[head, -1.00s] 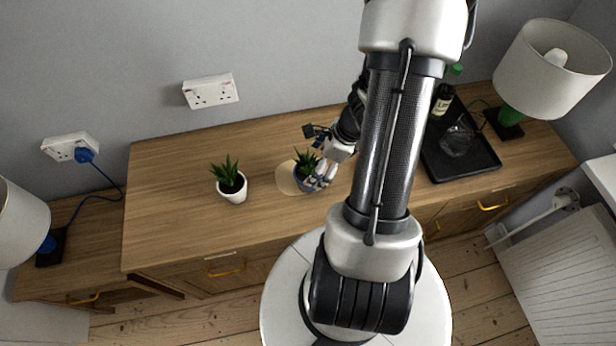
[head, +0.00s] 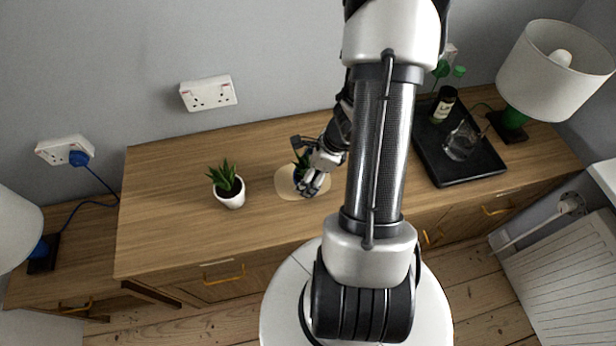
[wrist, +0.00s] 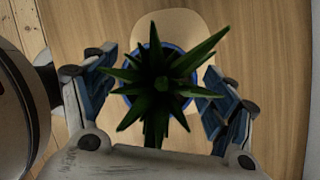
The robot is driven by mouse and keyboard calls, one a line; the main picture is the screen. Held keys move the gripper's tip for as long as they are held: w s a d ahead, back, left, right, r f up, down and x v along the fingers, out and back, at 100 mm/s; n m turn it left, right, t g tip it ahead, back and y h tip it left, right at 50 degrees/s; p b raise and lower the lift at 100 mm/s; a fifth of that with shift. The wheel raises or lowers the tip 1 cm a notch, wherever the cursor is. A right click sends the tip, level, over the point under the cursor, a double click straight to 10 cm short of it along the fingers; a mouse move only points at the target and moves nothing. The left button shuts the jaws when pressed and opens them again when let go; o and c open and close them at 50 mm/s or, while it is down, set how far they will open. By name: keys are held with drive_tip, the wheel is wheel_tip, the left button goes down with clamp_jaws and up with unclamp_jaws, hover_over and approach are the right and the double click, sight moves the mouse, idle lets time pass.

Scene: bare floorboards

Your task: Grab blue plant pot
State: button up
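The blue plant pot (wrist: 191,76) holds a spiky green plant (wrist: 160,80) and stands on a round pale mat (head: 282,184) on the wooden sideboard. In the wrist view its blue rim shows around the leaves, between the two fingers of my gripper (wrist: 158,92). The fingers are apart, one on each side of the pot, with a visible gap on the right; contact on the left is hard to tell. In the head view my gripper (head: 311,183) covers most of the pot.
A white pot with a plant (head: 230,193) stands left of the mat. A black tray (head: 432,165) with a bottle (head: 443,104) and a glass jug (head: 461,141) lies to the right. A lamp (head: 553,70) stands at the far right.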

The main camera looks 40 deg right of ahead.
drive_tip(key=c, duration=1)
